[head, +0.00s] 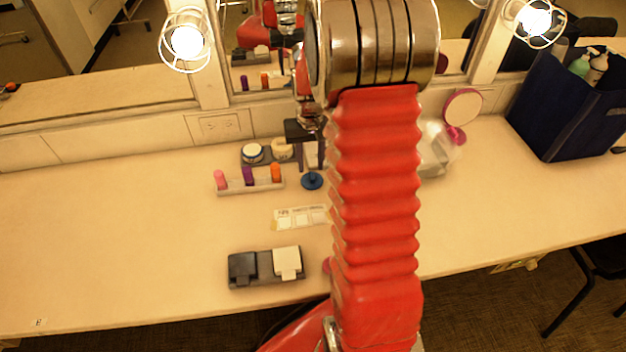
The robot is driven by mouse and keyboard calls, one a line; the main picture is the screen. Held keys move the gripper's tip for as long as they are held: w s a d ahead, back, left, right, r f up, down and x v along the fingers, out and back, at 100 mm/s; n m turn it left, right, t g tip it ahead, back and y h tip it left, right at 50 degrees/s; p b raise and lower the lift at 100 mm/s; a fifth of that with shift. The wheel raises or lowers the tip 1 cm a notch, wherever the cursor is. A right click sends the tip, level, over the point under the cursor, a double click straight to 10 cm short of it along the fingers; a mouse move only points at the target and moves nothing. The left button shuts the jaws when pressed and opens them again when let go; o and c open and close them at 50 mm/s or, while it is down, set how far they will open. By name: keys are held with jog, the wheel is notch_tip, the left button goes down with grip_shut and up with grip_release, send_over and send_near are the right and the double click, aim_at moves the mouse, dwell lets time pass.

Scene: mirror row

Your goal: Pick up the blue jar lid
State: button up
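The blue jar lid (312,182) is a small dark blue disc with a short knob. It lies on the counter just right of the lipstick rack. My gripper (313,166) points down just above the lid, close behind it in the picture. Its two dark fingers look apart, with pale counter showing between them. Whether the fingertips touch the knob is hard to tell at this size. My red arm hides the counter to the right of the lid.
A rack (250,187) holds pink, purple and orange sticks. Behind it a dark tray (268,161) holds two jars. A paper card (300,217) and a black-and-white compact case (266,268) lie in front. A pink mirror (462,107) and navy bag (565,115) stand right. The left counter is clear.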

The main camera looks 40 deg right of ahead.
aim_at(313, 177)
jog(key=shift+s+d+f, duration=0.1)
jog(key=shift+f, duration=1.2)
jog(key=shift+s+d+f, duration=0.1)
jog(key=shift+f, duration=1.2)
grip_shut()
